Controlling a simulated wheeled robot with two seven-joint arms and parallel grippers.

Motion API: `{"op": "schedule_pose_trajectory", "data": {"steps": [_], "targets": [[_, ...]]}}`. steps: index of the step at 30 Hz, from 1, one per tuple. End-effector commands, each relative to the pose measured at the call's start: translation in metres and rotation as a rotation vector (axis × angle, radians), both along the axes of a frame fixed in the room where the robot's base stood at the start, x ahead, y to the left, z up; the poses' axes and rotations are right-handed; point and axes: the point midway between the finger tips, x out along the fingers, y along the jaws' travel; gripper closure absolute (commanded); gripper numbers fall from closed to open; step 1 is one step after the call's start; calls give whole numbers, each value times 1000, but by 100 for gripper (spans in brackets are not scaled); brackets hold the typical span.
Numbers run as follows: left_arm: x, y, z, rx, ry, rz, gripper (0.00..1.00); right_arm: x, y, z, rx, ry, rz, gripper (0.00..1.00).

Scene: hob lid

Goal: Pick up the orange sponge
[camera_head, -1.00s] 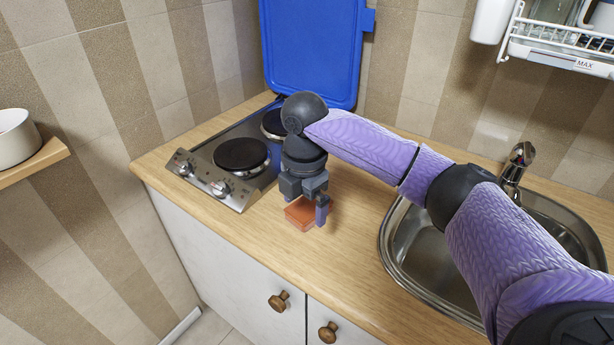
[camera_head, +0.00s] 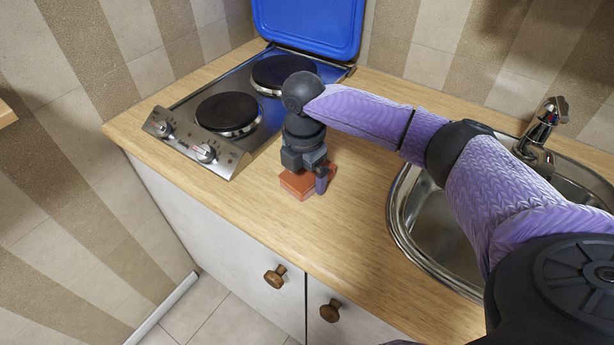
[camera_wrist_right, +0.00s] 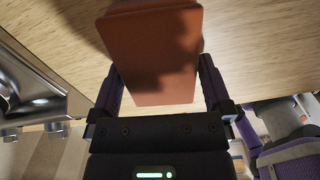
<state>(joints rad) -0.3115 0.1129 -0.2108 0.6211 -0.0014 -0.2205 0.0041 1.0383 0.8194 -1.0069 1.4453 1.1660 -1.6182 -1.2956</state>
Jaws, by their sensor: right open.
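The orange sponge (camera_head: 299,184) lies on the wooden counter, in front of the hob and left of the sink. My right gripper (camera_head: 307,179) points down right over it, with one purple finger beside the sponge's right side; the wrist and palm hide part of its top. In the right wrist view the sponge (camera_wrist_right: 152,50) lies between the two purple fingers of the open gripper (camera_wrist_right: 158,85). A gap shows on at least the left side there. My left gripper is not in view.
The hob (camera_head: 229,110) with two black plates and front knobs stands left of the arm, its blue lid (camera_head: 308,25) raised behind. The sink (camera_head: 430,228) and tap (camera_head: 541,130) are on the right. Bare counter (camera_head: 352,225) lies between sponge and sink.

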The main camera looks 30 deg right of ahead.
Motion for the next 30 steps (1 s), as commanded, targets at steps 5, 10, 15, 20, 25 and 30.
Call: {"op": "schedule_pose_trajectory", "data": {"steps": [5,10,15,20,25,30], "targets": [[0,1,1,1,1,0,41,0,0,1,0,0,0,23],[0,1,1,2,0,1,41,0,0,1,0,0,0,59],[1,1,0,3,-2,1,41,0,0,1,0,0,0,65],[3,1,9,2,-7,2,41,0,0,19,0,-2,0,65],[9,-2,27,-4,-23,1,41,1,0,67,1,-5,-1,65],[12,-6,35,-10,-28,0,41,0,1,97,2,-1,-1,65]]}}
